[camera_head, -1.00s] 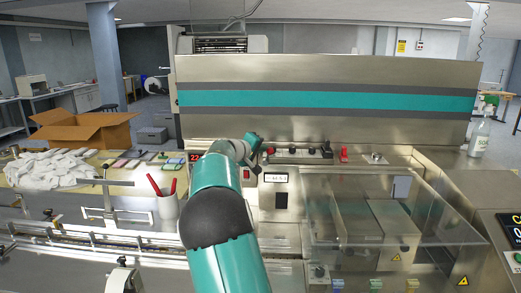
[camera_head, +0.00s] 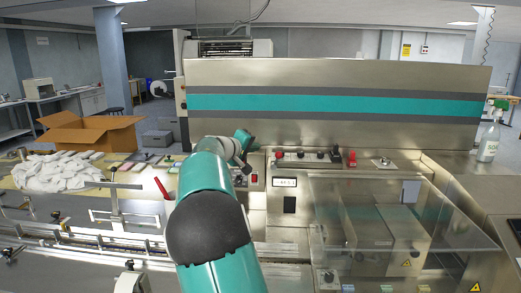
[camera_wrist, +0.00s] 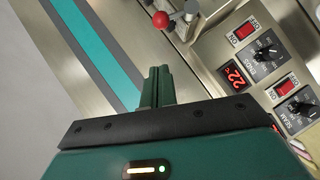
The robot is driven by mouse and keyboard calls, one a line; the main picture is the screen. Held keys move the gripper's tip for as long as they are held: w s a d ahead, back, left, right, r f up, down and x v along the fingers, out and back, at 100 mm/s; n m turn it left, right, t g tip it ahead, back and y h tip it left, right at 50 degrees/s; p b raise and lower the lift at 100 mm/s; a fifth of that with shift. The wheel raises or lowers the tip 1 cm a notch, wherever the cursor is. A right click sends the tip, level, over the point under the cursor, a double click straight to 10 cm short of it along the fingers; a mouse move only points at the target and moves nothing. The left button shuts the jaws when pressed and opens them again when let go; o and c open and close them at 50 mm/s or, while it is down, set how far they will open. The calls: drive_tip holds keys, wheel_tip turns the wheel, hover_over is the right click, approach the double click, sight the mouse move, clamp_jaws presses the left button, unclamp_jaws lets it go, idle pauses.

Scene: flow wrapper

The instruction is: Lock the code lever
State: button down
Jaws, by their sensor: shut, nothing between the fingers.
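A small lever with a red ball end (camera_wrist: 160,19) on a steel mount shows at the top of the wrist view, beyond my fingertips and apart from them. It looks like the code lever, but no label on it can be read. In the head view, a small red-and-black control (camera_head: 279,154) at the left end of the control row may be the same lever; I cannot tell. My gripper (camera_wrist: 158,72) is shut and empty, its fingers together over the steel panel. In the head view my gripper (camera_head: 244,143) is left of the control row, its fingertips unclear.
The wrist view shows a red display (camera_wrist: 235,75), red switches (camera_wrist: 245,31) and black dials (camera_wrist: 267,49) on the right. In the head view, a clear guard (camera_head: 395,215) covers the machine's right side.

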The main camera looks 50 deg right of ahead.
drive_tip(key=v, duration=0.5)
drive_tip(key=shift+s+a+r, duration=0.15)
drive_tip(key=shift+a+r, duration=0.05)
drive_tip(key=shift+a, duration=0.15)
drive_tip(key=s+a+f+n+t+y, duration=0.1)
drive_tip(key=s+a+f+y, duration=0.4)
drive_tip(key=s+a, duration=0.4)
drive_tip(key=s+a+f+n+t+y, duration=0.1)
drive_tip(key=s+a+f+y, duration=0.4)
drive_tip(key=a, duration=1.5)
drive_tip(key=s+a+f+n+t+y, duration=0.1)
drive_tip(key=s+a+f+y, duration=0.4)
drive_tip(key=s+a, duration=0.8)
drive_tip(key=shift+s+a, duration=0.3)
drive_tip(key=shift+a, duration=0.5)
